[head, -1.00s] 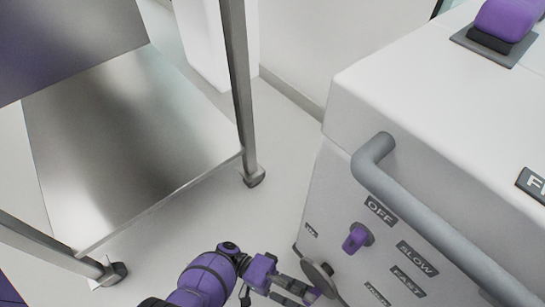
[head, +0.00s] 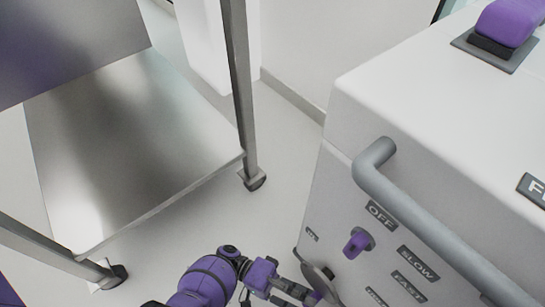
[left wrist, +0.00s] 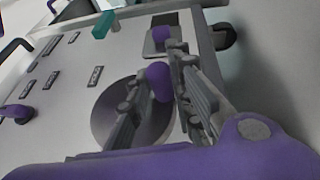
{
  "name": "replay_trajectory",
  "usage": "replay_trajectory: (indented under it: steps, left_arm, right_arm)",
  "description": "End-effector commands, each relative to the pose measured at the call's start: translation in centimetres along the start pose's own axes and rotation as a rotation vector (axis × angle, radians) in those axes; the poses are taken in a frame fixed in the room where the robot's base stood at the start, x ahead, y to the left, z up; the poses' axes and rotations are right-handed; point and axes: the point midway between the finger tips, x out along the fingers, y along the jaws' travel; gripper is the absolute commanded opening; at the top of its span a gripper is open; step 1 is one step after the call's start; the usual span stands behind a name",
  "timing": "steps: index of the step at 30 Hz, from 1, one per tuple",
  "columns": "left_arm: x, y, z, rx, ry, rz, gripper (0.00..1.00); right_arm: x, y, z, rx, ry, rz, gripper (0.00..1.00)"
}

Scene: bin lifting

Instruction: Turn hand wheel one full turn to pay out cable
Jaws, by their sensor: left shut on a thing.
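The hand wheel is a grey metal disc (left wrist: 108,118) on the front panel of the white machine, with a purple knob (left wrist: 160,80). In the left wrist view the knob sits between the fingers of my left gripper (left wrist: 158,95), which are shut on it. In the head view the wheel (head: 318,274) shows edge-on near the bottom, with my left gripper (head: 303,293) at it. The lower part of the wheel is out of the head view. The cable does not show. My right gripper is not in view.
A grey handle bar (head: 430,220) juts out from the machine (head: 430,110). A purple selector switch (head: 357,243) sits above the wheel, beside the OFF, SLOW and FAST labels. A steel cart (head: 130,140) stands at the left, with bare floor (head: 275,150) between it and the machine.

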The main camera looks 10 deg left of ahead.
Motion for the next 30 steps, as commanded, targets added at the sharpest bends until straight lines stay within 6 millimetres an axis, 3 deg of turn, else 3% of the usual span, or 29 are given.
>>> replay_trajectory:
  steps: [1, 4, 5, 9, 23, 30]
  left_arm:
    - [0.2, 0.4, -1.1, 0.018, 0.005, -0.003, 0.0]
    - [0.2, 0.4, -1.2, 0.018, 0.005, -0.003, 0.0]
    - [0.2, 0.4, -1.2, 0.018, 0.005, -0.003, 0.22]
    - [0.2, 0.5, -1.1, 0.018, 0.002, -0.002, 0.38]
    - [0.0, 0.5, -1.0, 0.016, -0.001, -0.002, 0.38]
    - [-3.2, 0.3, -0.9, 0.011, 0.002, -0.004, 0.38]
  right_arm:
    - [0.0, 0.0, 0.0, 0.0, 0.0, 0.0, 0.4]
    - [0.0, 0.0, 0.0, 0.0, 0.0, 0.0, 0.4]
    - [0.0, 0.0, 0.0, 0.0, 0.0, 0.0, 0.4]
    - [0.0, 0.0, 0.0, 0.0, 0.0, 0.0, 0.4]
    - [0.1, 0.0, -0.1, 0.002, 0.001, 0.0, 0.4]
    - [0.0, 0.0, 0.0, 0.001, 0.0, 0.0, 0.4]
